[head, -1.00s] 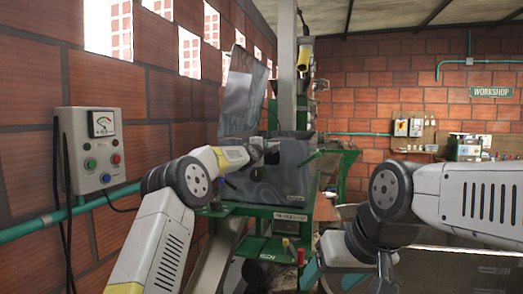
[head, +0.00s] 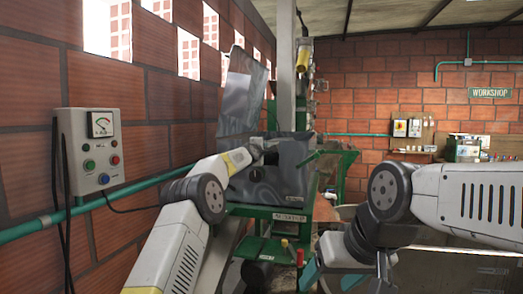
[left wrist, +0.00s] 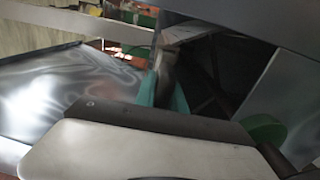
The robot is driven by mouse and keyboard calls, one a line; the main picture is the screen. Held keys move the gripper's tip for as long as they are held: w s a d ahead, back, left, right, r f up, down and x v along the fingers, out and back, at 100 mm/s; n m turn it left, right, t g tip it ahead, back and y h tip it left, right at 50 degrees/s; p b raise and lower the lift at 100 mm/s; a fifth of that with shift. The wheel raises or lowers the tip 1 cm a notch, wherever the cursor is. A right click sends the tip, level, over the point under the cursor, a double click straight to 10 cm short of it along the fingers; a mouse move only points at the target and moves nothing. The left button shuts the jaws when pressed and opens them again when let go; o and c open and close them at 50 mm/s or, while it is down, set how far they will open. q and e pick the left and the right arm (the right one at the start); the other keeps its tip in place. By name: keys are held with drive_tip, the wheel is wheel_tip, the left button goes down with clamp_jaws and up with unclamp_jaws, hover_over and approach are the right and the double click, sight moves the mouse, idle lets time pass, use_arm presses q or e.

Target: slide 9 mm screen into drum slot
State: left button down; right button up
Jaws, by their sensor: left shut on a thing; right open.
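The grey metal pulper housing (head: 285,178) stands on a green frame, with its lid plate (head: 243,88) raised behind it. My left gripper (head: 262,149) is at the dark opening in the upper front of the housing. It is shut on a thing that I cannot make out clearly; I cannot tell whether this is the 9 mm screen. The left wrist view shows shiny sheet metal (left wrist: 70,90), a dark cavity and a green edge close to the gripper. The drum slot is not clearly visible. My right gripper (head: 375,276) is low, away from the housing, open and partly cut off.
A grey control box (head: 92,148) with a dial and buttons hangs on the brick wall at left, above a green pipe (head: 120,193). A grey post (head: 287,65) rises behind the housing. A bench with small items (head: 465,150) stands at the back right.

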use_arm(q)
drive_tip(key=shift+w+d+f, duration=0.1)
drive_tip(key=shift+w+d, duration=0.1)
drive_tip(key=shift+w, duration=0.25)
drive_tip(key=c, duration=1.3)
unclamp_jaws()
drive_tip(key=shift+d, duration=0.1)
drive_tip(key=shift+s+a, duration=0.4)
drive_tip(key=shift+a, duration=0.1)
drive_tip(key=v, duration=0.6)
drive_tip(key=shift+s+d, duration=0.25)
drive_tip(key=shift+s, duration=0.25)
